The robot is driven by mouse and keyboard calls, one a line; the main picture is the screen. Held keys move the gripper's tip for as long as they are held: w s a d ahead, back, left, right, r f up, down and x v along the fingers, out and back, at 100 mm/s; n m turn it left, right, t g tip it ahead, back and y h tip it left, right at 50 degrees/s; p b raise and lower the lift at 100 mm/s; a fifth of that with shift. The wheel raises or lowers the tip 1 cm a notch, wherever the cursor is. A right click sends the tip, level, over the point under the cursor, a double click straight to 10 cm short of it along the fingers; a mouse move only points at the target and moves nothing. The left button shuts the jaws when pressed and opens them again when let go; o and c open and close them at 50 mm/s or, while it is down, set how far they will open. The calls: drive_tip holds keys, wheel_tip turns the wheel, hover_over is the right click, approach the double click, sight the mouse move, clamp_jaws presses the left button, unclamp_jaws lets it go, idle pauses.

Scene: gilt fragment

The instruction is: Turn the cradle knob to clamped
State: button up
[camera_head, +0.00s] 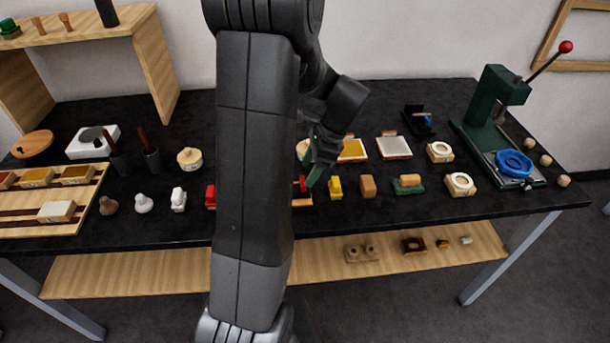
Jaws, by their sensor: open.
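My gripper (316,172) is in the middle of the bench, pointing down, and open. Its fingers are small and dark in this view, with a green part at the tip. A small red piece (302,184) shows right beside the fingertips, above a brown wooden base (302,202). This may be the cradle and its knob, but my arm hides much of it. I cannot tell whether the fingers touch the red piece or are around it, nor which way it is turned.
A yellow block (336,188) and a tan block (368,187) stand close to the right of my gripper. A yellow-topped pad (352,150) lies behind it. A green press (495,105) stands at the far right. My arm covers the middle of the black bench (420,221).

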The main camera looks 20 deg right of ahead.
sight(303, 180)
drive_tip(key=shift+x, duration=1.9)
drive_tip(key=c, duration=1)
